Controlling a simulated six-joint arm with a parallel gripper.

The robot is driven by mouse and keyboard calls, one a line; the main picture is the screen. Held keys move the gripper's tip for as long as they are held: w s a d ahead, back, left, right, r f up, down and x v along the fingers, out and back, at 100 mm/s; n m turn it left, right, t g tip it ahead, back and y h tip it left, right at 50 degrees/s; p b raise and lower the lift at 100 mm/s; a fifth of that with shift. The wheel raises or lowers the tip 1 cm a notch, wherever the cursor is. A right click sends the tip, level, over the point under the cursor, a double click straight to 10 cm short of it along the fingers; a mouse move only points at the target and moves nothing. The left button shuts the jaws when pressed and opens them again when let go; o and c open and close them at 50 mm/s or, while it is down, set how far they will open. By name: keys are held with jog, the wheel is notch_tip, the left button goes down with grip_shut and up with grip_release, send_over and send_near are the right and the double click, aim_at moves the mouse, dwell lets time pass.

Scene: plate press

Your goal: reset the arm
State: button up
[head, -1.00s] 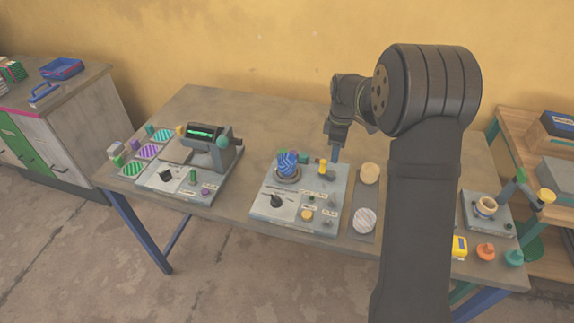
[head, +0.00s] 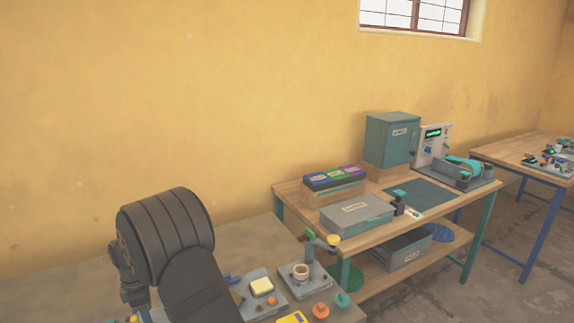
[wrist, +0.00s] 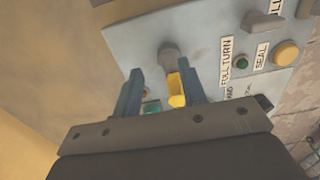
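In the wrist view my gripper (wrist: 158,82) is open, its two blue fingers apart above a grey panel (wrist: 140,40). A yellow bar-like part (wrist: 178,90) shows between the fingers, close beside the right finger; I cannot tell whether they touch. A grey round-topped part (wrist: 168,54) adjoins it just beyond the fingertips. A small green spot (wrist: 152,107) shows near the base of the fingers. In the head view only the upper part of my arm shows, at the lower left; my gripper and this panel are out of that frame.
The grey panel carries "FULL TURN" and "SEAL" labels, a dark green button (wrist: 242,62) and a yellow button (wrist: 286,53). A wooden bench (head: 285,190) holds boxes beyond.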

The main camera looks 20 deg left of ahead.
jog(key=shift+f, duration=1.15)
jog(key=shift+d, duration=0.1)
notch_tip(320, 180, up, 8)
jog(key=f, duration=0.5)
jog(key=a+f, duration=0.1)
jog(key=f, duration=0.1)
jog(key=shift+f, duration=0.4)
jog(key=shift+w+d, duration=0.9)
jog(key=shift+w, duration=0.2)
jog(key=shift+s+d, duration=0.35)
jog(key=shift+d, duration=0.2)
jog(key=shift+s+d, duration=0.3)
jog(key=shift+d, duration=0.25)
jog(key=r, duration=0.4)
jog(key=shift+w+a, duration=0.1)
jog(key=shift+a, duration=0.1)
jog(key=shift+r, duration=0.6)
